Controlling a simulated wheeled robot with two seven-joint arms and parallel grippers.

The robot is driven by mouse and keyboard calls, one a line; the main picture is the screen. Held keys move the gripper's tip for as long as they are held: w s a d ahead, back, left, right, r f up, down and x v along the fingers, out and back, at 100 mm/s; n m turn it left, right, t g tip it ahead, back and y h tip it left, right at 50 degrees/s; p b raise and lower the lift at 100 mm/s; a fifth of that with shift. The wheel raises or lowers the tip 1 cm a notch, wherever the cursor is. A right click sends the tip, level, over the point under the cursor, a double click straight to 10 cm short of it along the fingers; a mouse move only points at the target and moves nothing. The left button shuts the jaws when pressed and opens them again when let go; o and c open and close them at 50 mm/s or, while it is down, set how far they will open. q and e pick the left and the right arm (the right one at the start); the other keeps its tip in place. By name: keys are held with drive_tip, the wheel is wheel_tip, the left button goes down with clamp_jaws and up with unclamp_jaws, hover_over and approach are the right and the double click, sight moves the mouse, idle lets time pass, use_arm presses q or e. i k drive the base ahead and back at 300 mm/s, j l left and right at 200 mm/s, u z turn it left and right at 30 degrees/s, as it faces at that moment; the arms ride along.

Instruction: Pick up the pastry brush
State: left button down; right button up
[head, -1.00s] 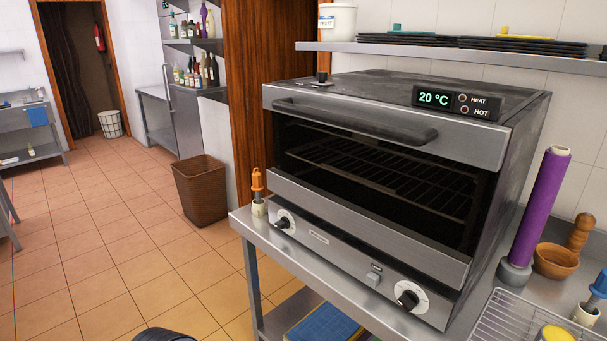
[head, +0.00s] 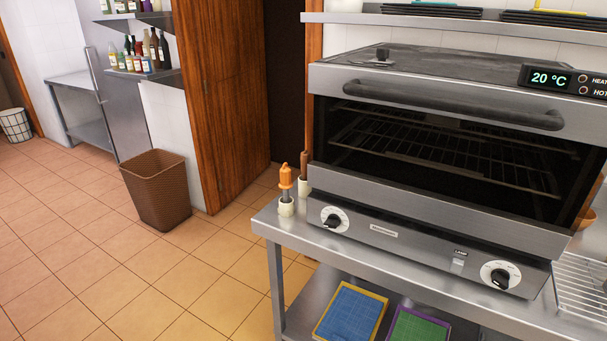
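An orange-handled tool (head: 285,181), which looks like a brush, stands upright in a small white cup (head: 286,207) on the left end of the steel counter, just left of the oven. Its lower end is hidden in the cup, so I cannot tell for sure that it is the pastry brush. Right behind it, a brown-handled tool (head: 305,164) stands in another pale cup, partly hidden by the oven. Neither of my grippers is in view.
The oven (head: 420,210) fills the counter (head: 270,222) right of the cups. A wire rack (head: 582,285) lies at the right. Blue (head: 351,313) and green (head: 418,328) boards sit on the lower shelf. A brown basket (head: 158,188) stands on the floor; the tiles in front of it are clear.

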sight(305, 156)
drive_tip(key=z, duration=2.15)
drive_tip(key=u, duration=2.15)
drive_tip(key=i+j+z, duration=0.1)
drive_tip(key=i+j, duration=0.15)
drive_tip(key=i+j+z, duration=0.1)
drive_tip(key=j, duration=0.25)
drive_tip(key=i+j+z, duration=0.15)
drive_tip(key=i+j, duration=0.2)
drive_tip(key=i+j+z, duration=0.1)
drive_tip(key=j, duration=0.25)
drive_tip(key=i+j+z, duration=0.1)
drive_tip(key=i+j, duration=0.15)
drive_tip(key=j, duration=0.15)
drive_tip(key=i+j+z, duration=0.1)
drive_tip(key=j, duration=0.25)
drive_tip(key=i+j+z, duration=0.15)
drive_tip(key=j, duration=0.25)
drive_tip(key=i+j+z, duration=0.1)
drive_tip(key=i+j, duration=0.15)
drive_tip(key=j, duration=0.2)
drive_tip(key=i, duration=0.35)
